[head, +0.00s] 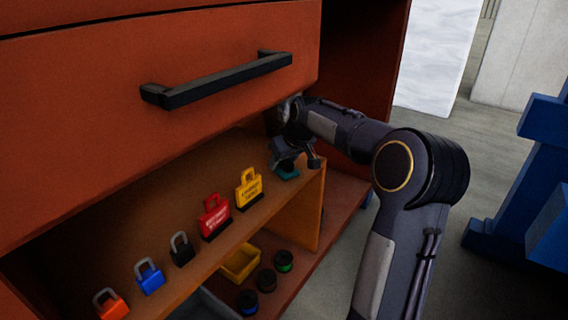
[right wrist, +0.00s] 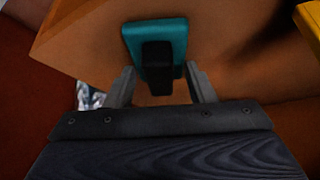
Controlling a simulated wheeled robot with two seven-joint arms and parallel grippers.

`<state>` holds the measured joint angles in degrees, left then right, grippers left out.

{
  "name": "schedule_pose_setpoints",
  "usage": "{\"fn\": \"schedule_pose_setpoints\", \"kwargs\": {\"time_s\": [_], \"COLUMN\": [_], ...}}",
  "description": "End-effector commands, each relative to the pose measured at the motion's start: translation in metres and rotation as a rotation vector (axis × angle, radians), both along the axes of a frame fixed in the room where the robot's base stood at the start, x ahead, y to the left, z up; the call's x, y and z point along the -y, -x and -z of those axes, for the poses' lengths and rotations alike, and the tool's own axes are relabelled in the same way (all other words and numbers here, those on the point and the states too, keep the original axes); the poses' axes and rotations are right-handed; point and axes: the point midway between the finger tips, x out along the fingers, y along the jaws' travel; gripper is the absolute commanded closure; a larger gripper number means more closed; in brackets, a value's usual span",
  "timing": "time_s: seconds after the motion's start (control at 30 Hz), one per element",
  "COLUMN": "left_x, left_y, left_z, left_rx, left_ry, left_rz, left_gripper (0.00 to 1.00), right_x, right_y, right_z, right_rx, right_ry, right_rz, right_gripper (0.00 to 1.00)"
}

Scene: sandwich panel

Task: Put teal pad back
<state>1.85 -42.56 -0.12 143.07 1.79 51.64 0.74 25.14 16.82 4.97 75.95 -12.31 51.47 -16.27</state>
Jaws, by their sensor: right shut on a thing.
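The teal pad (right wrist: 180,27) is a flat teal piece with a black block-shaped handle (right wrist: 157,60). In the right wrist view it lies between and just beyond my fingers. My right gripper (right wrist: 160,76) is shut on the pad by its black handle. In the head view the right gripper (head: 287,164) points down at the right end of the upper shelf (head: 190,212), and a sliver of the teal pad (head: 287,174) shows beneath it. The gripper hides most of the pad, and I cannot tell whether it touches the shelf. My left gripper is not in view.
A yellow tag lock (head: 249,191) and a red one (head: 214,218) stand left of the gripper, then black, blue and orange padlocks. A red drawer front with a black handle (head: 220,80) overhangs the shelf. A yellow bin (head: 240,263) and round pieces sit below.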

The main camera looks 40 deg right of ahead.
Motion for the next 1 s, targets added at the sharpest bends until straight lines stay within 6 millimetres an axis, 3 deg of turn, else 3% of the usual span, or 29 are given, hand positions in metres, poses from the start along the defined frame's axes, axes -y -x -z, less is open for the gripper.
{"fn": "schedule_pose_setpoints", "kwargs": {"time_s": [0.27, 0.3, 0.43, 0.73, 0.87, 1.0], "left_x": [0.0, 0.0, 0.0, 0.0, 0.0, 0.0], "left_y": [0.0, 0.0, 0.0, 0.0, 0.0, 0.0], "left_z": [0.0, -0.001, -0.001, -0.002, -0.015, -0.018], "left_rx": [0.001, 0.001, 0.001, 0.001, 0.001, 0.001], "left_ry": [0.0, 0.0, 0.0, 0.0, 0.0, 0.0], "left_rz": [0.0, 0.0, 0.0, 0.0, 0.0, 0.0], "left_gripper": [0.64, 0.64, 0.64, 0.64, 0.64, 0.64], "right_x": [0.0, 0.0, 0.0, 0.0, -0.001, -0.002], "right_y": [0.0, 0.0, 0.0, 0.0, 0.005, 0.032], "right_z": [0.002, 0.001, 0.001, -0.001, -0.015, -0.014], "right_rx": [0.0, 0.0, 0.0, 0.0, 0.0, -0.001], "right_ry": [0.0, 0.0, 0.0, 0.0, -0.001, 0.0], "right_rz": [0.0, 0.0, 0.0, 0.0, -0.001, 0.002], "right_gripper": [0.69, 0.46, 0.29, 0.29, 0.29, 0.29]}}
